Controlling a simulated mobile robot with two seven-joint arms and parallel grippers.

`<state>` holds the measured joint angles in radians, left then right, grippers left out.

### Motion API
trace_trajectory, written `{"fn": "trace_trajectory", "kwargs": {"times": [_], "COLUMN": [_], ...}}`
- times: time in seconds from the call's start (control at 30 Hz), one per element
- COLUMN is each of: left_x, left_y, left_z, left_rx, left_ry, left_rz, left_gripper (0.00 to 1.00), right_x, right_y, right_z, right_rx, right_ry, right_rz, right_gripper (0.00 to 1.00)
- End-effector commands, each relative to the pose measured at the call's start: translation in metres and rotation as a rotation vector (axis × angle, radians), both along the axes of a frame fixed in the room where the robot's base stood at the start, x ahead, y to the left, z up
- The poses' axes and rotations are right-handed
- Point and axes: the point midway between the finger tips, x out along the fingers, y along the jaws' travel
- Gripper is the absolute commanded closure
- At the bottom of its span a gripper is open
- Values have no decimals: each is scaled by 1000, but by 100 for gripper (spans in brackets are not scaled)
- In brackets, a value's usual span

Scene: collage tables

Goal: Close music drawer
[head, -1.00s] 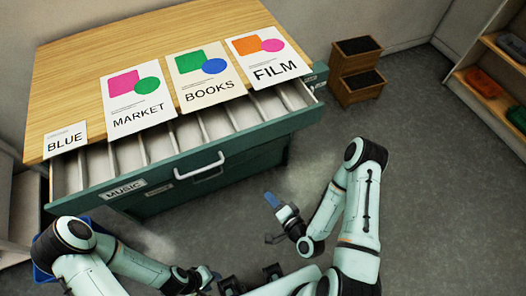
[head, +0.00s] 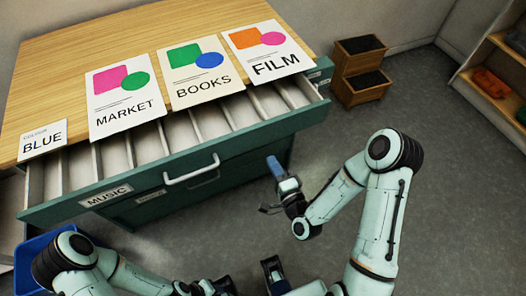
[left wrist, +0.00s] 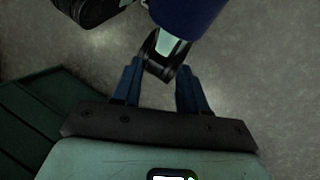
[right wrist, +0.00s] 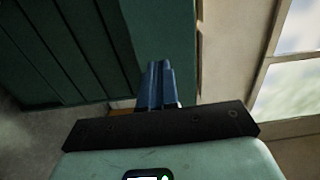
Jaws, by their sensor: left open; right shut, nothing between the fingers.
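The music drawer (head: 240,146) is a green drawer pulled out of the wooden-topped cabinet, with a MUSIC label (head: 106,196) at its front left and a pale bar handle (head: 192,172) in the middle. Its divided compartments show. My right gripper (head: 273,164) is shut and empty, close to the right part of the drawer front; I cannot tell if it touches. In the right wrist view its blue fingers (right wrist: 156,85) are together against green panels. My left gripper is open and empty in the left wrist view (left wrist: 160,85), low over the floor.
Posters reading BLUE (head: 42,140), MARKET (head: 122,95), BOOKS (head: 193,72) and FILM (head: 270,48) lie on the wooden top, partly overhanging the drawer. A blue bin (head: 30,262) stands at the left. A wooden step unit (head: 360,70) and shelves (head: 490,75) are at the right. Floor between is clear.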

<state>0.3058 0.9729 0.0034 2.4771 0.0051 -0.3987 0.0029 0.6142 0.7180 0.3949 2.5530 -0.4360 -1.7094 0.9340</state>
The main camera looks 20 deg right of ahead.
Motion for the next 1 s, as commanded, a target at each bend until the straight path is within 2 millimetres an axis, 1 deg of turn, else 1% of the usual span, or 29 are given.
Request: {"fn": "trace_trajectory", "kwargs": {"times": [0.03, 0.17, 0.33, 0.4, 0.5, 0.6, 0.73, 1.0], "left_x": [0, 3, 12, 13, 12, 12, 12, 11], "left_y": [0, 1, 1, 0, 0, 0, 0, 0], "left_z": [-13, -30, -49, -44, -42, -42, -42, -42], "left_rx": [1, 4, 8, 8, 8, 8, 8, 8], "left_ry": [-5, -18, -48, -51, -49, -48, -48, -47], "left_rz": [2, 5, 11, 12, 12, 11, 11, 11], "left_gripper": [57, 57, 57, 57, 57, 57, 57, 57], "right_x": [3, 10, 37, 48, 62, 71, 76, 76], "right_y": [0, 1, 3, 3, 4, 4, 4, 4], "right_z": [-4, -3, -3, 1, 2, 2, 2, 1], "right_rx": [-2, 0, 0, 4, 4, 4, 4, 3], "right_ry": [-4, -4, -5, -2, -2, -2, 0, 0], "right_rz": [0, 0, 1, -1, -1, 0, 0, 0], "right_gripper": [100, 100, 100, 100, 100, 100, 100, 100]}}
